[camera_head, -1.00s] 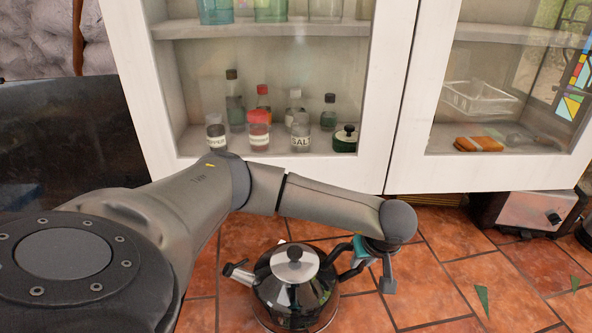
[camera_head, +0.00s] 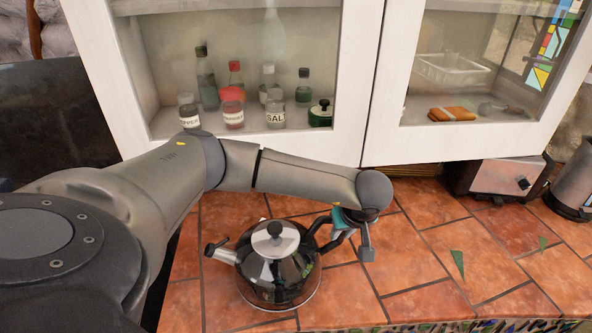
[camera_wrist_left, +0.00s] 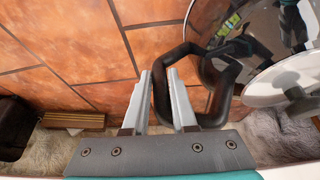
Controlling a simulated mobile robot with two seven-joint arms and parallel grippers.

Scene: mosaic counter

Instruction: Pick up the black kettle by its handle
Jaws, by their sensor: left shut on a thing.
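The black kettle (camera_head: 282,275) has a silver lid with a black knob and a spout pointing left in the head view. It looks upright on the tiled counter, and I cannot tell of any gap under its base. Its black handle (camera_head: 318,226) loops out on the right side. My left gripper (camera_head: 352,238) is at the outer part of this handle. In the left wrist view its two fingers (camera_wrist_left: 158,82) lie on either side of the black handle bar (camera_wrist_left: 190,53), shut on it. The kettle's shiny body is partly cut off there. My right gripper is not in view.
A white cabinet (camera_head: 350,100) with glass doors stands behind, holding several bottles and jars. A toaster (camera_head: 497,178) and a metal container (camera_head: 573,185) stand at the right.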

